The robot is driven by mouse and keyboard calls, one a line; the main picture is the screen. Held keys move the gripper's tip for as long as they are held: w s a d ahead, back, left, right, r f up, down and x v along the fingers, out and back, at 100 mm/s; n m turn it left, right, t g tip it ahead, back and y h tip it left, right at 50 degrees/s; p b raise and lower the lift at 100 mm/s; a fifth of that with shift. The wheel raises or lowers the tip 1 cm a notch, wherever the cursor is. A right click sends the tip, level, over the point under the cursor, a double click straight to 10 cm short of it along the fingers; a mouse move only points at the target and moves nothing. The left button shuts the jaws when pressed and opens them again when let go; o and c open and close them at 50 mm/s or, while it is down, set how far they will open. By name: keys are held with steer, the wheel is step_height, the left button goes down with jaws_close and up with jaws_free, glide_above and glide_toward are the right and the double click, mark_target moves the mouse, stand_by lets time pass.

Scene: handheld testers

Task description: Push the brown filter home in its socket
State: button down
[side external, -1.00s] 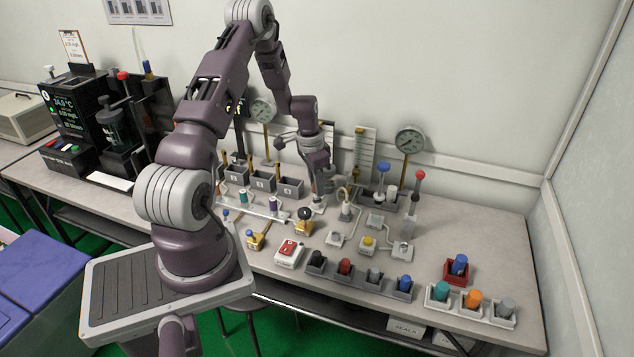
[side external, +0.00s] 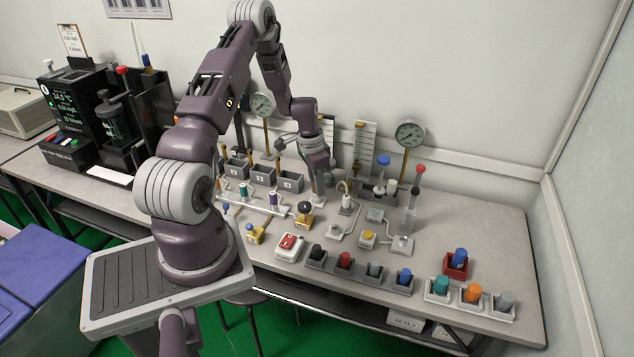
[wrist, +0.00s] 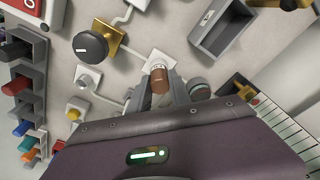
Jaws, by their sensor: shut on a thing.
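The brown filter (wrist: 160,80) is a short brown cylinder with a paler end, between my fingers in the wrist view. A white socket plate (wrist: 158,60) shows right beside its far end. The filter looks lined up with the plate, but I cannot tell how deep it sits. My gripper (wrist: 162,94) is shut on the filter. In the side view my gripper (side external: 318,192) points down at the bench behind the black knob, and it hides the filter there.
A black knob on a gold base (wrist: 91,46) stands close to the socket. Grey bins (side external: 263,177) stand to the left of my gripper. Tubing and small white fittings (side external: 345,203) lie to its right. A red-switch box (side external: 289,246) and coloured plugs in trays line the front.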

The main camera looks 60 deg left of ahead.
steer(key=c, duration=1.1)
jaws_free()
steer(key=r, duration=0.7)
steer(key=shift+s+r, duration=0.1)
steer(key=shift+s, duration=0.3)
steer(key=d+r+t+y, duration=0.1)
steer(key=d+r, duration=1.5)
steer(key=r, duration=0.3)
steer(key=s+d+r+t, duration=0.1)
steer(key=s+d+r, duration=0.1)
steer(key=s+d, duration=0.3)
steer(key=s+d+r+t, duration=0.1)
steer(key=s+d+r, duration=0.2)
steer(key=s+d, duration=0.2)
steer(key=s+d+r+t+h, duration=0.1)
steer(key=s+d+r, duration=0.1)
steer(key=s+d, duration=0.3)
steer(key=shift+s+d+r, duration=0.1)
steer(key=shift+s+d, duration=0.05)
steer(key=shift+s, duration=0.65)
steer(key=shift+s+d+r, duration=0.1)
steer(key=shift+s+d, duration=0.05)
steer(key=shift+s, duration=0.6)
